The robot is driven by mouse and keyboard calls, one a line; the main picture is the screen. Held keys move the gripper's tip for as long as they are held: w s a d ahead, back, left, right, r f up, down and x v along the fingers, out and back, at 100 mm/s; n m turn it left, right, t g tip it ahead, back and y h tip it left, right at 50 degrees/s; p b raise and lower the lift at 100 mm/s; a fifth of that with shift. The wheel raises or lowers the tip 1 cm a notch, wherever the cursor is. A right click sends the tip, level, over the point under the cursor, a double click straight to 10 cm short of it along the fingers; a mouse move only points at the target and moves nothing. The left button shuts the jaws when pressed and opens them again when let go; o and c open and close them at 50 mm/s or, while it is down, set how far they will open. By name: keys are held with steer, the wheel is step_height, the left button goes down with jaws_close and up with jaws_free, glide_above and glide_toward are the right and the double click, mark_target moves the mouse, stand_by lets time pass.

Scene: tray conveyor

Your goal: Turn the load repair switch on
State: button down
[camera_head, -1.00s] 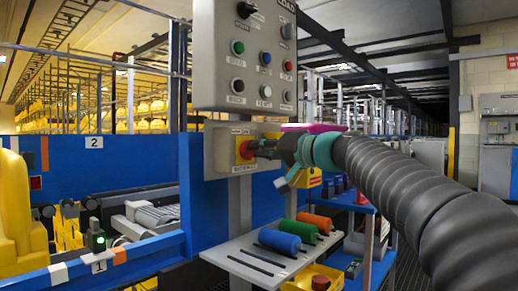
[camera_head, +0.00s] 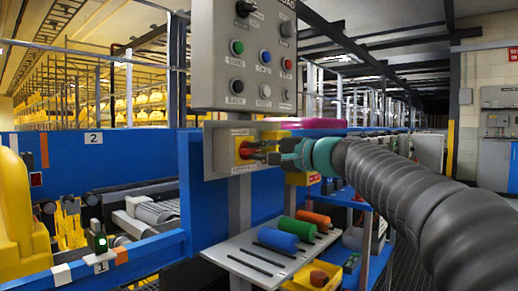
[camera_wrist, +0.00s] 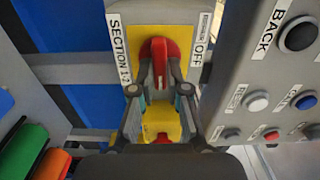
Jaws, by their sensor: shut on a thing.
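A grey panel (camera_head: 215,60), its top label partly cut off, fills the upper middle of the head view. A black selector knob (camera_head: 245,8) sits at its top left; its label is too small to read. Below the panel, a small box (camera_head: 222,160) carries a red rotary handle (camera_head: 254,148) on a yellow plate. In the wrist view, the plate (camera_wrist: 124,34) has the labels "SECTION 1.2" and "OFF". My gripper (camera_head: 268,151) is at this small box, below the knob. Its fingers are closed on the red handle (camera_wrist: 160,52), and partly cover its lower end.
The panel's buttons (camera_head: 265,57) stick out above my gripper, and show close on the right in the wrist view. Below, a shelf (camera_head: 248,262) holds blue, green and orange cylinders. A blue conveyor frame (camera_head: 100,165) lies left.

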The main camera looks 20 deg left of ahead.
steer(key=shift+m, duration=0.4)
steer(key=c, duration=1.2)
jaws_free()
steer(key=shift+o, duration=0.2)
steer(key=v, duration=1.2)
